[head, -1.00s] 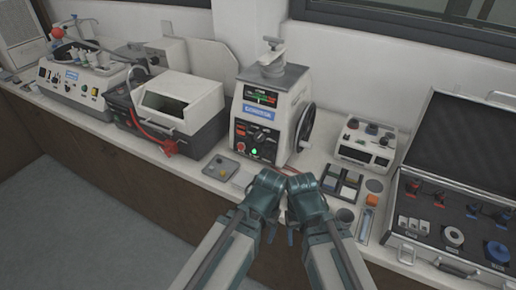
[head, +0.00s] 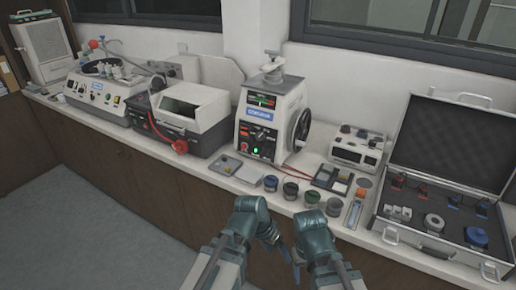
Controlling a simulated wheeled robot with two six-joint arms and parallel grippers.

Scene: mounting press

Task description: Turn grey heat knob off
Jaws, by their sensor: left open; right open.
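The mounting press (head: 277,113) is a white machine standing on the bench in the middle of the head view. Its front panel (head: 257,140) carries a lit green light, a red control and several small dark controls. The grey heat knob is too small to tell apart from the other controls, so its setting cannot be read. My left gripper (head: 272,238) is open and empty, in front of the bench and below the press. My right gripper (head: 296,258) is open and empty beside it, a little lower. Both are clear of the panel.
Several small round jars (head: 290,190) and a grey tray (head: 225,165) line the bench in front of the press. A handwheel (head: 299,130) is on the press's right side. An open case (head: 440,245) stands at right; a hooded machine (head: 190,115) stands at left.

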